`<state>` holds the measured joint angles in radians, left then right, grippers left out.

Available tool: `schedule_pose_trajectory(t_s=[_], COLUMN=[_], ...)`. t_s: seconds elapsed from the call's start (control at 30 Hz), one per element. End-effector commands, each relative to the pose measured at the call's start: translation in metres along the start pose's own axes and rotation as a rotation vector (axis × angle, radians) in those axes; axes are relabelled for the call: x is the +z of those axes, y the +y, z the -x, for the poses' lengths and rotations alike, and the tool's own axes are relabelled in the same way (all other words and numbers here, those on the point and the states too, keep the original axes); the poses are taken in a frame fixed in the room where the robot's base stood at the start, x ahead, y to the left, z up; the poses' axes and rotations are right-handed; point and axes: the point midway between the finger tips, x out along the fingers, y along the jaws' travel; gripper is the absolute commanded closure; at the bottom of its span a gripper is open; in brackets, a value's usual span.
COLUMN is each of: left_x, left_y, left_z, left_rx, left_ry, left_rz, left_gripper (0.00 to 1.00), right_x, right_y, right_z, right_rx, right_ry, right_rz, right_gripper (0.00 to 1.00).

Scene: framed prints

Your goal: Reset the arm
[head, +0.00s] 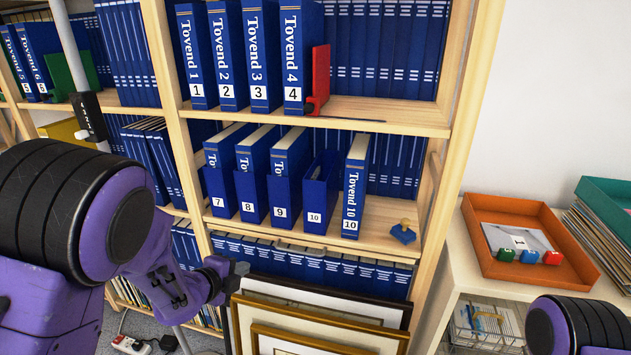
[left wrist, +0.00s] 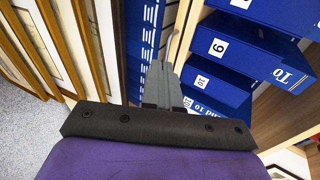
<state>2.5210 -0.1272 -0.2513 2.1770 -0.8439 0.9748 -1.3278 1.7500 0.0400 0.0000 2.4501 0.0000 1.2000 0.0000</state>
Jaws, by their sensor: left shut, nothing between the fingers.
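My left arm comes in from the left in the head view, purple with black joints. Its gripper (head: 240,268) is shut and empty, in front of the lower book row and just above the framed prints' top edges. In the left wrist view its grey fingers (left wrist: 160,85) are together, pointing at the shelf, with the blue volumes beside them. Whether the fingertips touch anything is unclear. Part of my right arm shows at the bottom right of the head view; its gripper is out of view.
Framed prints (head: 318,287) lean against the bookcase below. The middle shelf holds blue volumes, an empty slipcase 10 (head: 318,198), book Tovend 10 (head: 353,190) and a small blue stamp-like object (head: 403,232). An orange tray (head: 480,245) sits on the right cabinet. A power strip (head: 130,345) lies on the floor.

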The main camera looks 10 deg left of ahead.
Motion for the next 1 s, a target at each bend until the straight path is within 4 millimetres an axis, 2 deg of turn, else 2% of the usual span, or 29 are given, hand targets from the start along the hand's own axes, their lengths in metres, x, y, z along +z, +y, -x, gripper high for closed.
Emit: schedule_pose_trajectory(t_s=[0.07,0.17,0.2,0.27,0.3,0.37,0.4,0.47,0.5,0.6,0.7,0.83,1.0], left_x=[0.001,0.009,0.011,0.013,0.013,0.012,0.011,0.007,0.003,-0.01,-0.025,-0.036,-0.037], left_y=[-0.003,-0.003,0.007,0.042,0.073,0.12,0.151,0.199,0.23,0.296,0.342,0.372,0.377], left_z=[0.0,0.004,0.007,0.011,0.015,0.027,0.037,0.057,0.073,0.118,0.156,0.181,0.184], left_rx=[-0.015,-0.074,-0.096,-0.105,-0.109,-0.114,-0.121,-0.129,-0.136,-0.122,-0.051,0.018,0.028], left_ry=[-0.006,-0.054,-0.081,-0.145,-0.206,-0.309,-0.386,-0.516,-0.61,-0.835,-0.987,-1.073,-1.086], left_rz=[0.121,0.494,0.697,1.024,1.241,1.5,1.643,1.815,1.906,2.015,2.011,1.995,1.989], left_gripper=[1.0,1.0,1.0,1.0,1.0,1.0,1.0,1.0,1.0,1.0,1.0,1.0,1.0], right_x=[0.0,0.0,0.0,-0.001,-0.002,-0.003,-0.004,-0.005,-0.005,-0.007,-0.008,-0.009,-0.009], right_y=[0.0,0.0,0.0,0.0,0.001,0.001,0.001,0.001,0.001,0.002,0.002,0.002,0.002], right_z=[0.0,0.0,0.001,0.003,0.005,0.007,0.009,0.011,0.013,0.017,0.02,0.021,0.021], right_rx=[0.0,0.0,0.0,0.0,0.0,0.0,0.0,0.0,0.0,0.0,0.0,0.0,0.0], right_ry=[0.0,0.0,0.0,0.0,0.0,0.0,0.0,0.0,0.0,0.0,0.0,0.0,0.0], right_rz=[0.0,0.0,0.0,0.0,0.0,0.0,0.0,0.0,0.0,0.0,0.0,0.0,0.0], right_gripper=[1.0,1.0,1.0,1.0,1.0,1.0,1.0,1.0,1.0,1.0,1.0,1.0,1.0])
